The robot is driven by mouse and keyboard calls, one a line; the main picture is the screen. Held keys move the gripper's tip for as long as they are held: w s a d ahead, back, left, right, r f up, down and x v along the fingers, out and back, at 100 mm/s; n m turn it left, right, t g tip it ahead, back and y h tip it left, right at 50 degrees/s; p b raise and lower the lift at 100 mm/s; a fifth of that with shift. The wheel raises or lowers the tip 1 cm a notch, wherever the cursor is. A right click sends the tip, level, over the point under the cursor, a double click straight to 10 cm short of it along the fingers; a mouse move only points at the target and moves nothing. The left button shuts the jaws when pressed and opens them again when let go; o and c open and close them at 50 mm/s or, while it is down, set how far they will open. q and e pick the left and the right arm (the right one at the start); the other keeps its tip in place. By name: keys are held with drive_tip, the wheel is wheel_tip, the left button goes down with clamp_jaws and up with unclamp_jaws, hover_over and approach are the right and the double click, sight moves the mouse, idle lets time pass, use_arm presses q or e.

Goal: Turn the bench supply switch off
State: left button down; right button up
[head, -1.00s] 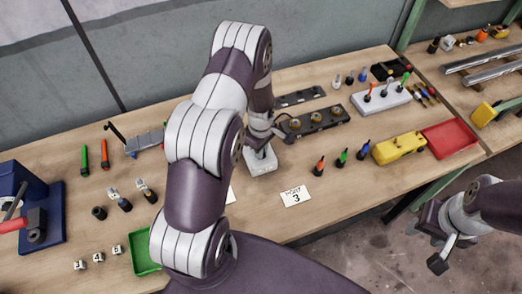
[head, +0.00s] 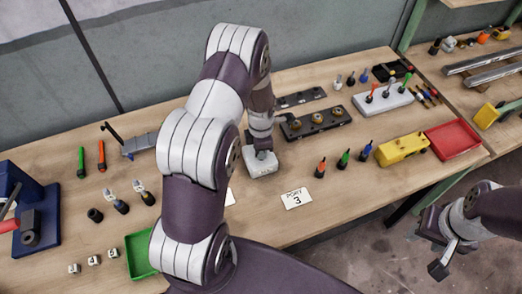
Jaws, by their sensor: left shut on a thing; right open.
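The bench supply looks to be the small pale box (head: 260,164) on the bench, left of the card marked 3. My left gripper (head: 262,152) reaches down onto the top of this box. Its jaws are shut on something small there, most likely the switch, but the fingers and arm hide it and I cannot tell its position. My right gripper (head: 436,250) is open and empty, off the bench's front edge at the lower right.
A dark plate with round brass parts (head: 318,121) lies just behind the box. The card (head: 296,198) lies to its right front. Small screwdrivers (head: 343,160), a yellow block (head: 402,148) and a red tray (head: 453,139) stand further right. A green tray (head: 138,256) is at the front left.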

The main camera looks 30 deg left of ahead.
use_arm(q)
drive_tip(key=shift+w+n, duration=0.1)
drive_tip(key=shift+n, duration=0.7)
drive_tip(key=shift+r, duration=0.1)
drive_tip(key=c, duration=1.2)
unclamp_jaws()
drive_tip(key=shift+r+b, duration=0.3)
drive_tip(key=shift+r, duration=0.05)
wheel_tip(320, 180, up, 12)
drive_tip(key=shift+b, duration=1.2)
